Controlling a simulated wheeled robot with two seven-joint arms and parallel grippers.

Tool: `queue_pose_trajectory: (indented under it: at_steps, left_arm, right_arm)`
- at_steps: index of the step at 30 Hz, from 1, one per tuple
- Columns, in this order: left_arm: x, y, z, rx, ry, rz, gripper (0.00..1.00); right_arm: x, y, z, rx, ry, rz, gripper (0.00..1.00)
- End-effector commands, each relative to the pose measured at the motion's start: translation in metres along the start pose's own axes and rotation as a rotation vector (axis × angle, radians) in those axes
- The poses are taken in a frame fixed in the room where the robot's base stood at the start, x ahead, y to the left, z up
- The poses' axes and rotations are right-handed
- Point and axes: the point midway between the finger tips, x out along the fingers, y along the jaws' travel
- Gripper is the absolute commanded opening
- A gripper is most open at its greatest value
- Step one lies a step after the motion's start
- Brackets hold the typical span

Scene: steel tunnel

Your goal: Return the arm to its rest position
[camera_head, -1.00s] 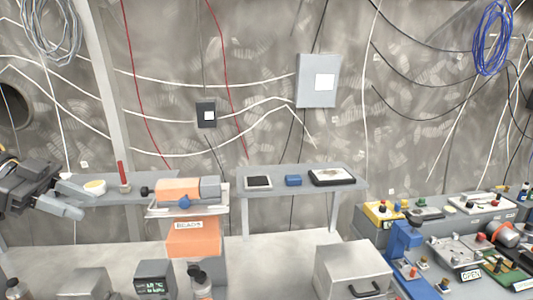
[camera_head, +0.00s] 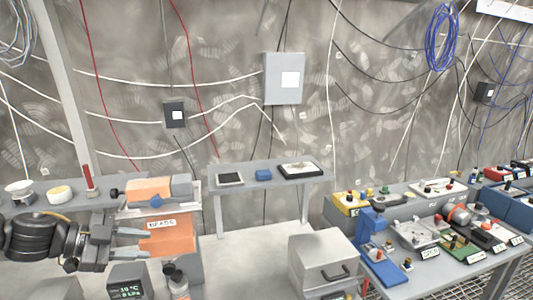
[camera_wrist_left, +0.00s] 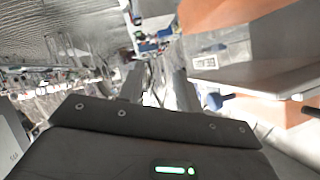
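My left gripper (camera_head: 138,243) comes in from the left in the head view and points right, in front of the orange and grey machine (camera_head: 165,238). Its two fingers are apart with nothing between them. The left wrist view shows the same two separated fingers (camera_wrist_left: 158,85), with orange and grey machine parts at the upper right. I cannot tell from the views whether the gripper touches the machine. My right gripper is not in view.
A grey shelf table (camera_head: 265,180) stands against the wall. A grey box with a handle (camera_head: 322,262) stands on the light surface to the right. A crowded bench (camera_head: 455,270) fills the right. A small display box (camera_head: 129,282) and a bottle (camera_head: 176,281) are below the gripper.

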Motion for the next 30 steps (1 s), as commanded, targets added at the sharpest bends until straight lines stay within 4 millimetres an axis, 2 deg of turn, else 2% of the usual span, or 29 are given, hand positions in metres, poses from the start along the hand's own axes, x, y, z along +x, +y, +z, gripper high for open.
queue_pose_trajectory:
  at_steps: [1, 4, 6, 9, 11, 15, 18, 23, 30]
  left_arm:
    - [0.032, 0.015, 0.009, 0.004, 0.022, -0.031, 0.34]
    - [0.086, 0.042, 0.024, -0.005, 0.035, -0.173, 0.34]
    - [0.112, 0.064, 0.039, -0.059, 0.008, -0.286, 0.34]
    - [0.129, 0.104, 0.067, -0.197, -0.095, -0.432, 0.34]
    - [0.131, 0.135, 0.089, -0.308, -0.192, -0.496, 0.34]
    - [0.117, 0.215, 0.133, -0.57, -0.448, -0.546, 0.34]
    - [0.105, 0.261, 0.15, -0.703, -0.583, -0.528, 0.34]
    - [0.086, 0.324, 0.162, -0.868, -0.746, -0.469, 0.34]
    - [0.061, 0.403, 0.16, -1.074, -0.924, -0.354, 0.34]
  right_arm:
    - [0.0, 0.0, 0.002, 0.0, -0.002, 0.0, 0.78]
    - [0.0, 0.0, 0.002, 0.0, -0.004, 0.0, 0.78]
    - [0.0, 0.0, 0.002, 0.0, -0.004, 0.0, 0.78]
    - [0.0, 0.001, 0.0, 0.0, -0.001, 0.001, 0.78]
    - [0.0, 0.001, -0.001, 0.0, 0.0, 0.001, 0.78]
    - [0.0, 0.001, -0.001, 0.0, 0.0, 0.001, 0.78]
    - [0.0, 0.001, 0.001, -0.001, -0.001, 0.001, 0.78]
    - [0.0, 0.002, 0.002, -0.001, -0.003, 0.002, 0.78]
    - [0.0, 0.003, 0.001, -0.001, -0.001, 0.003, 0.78]
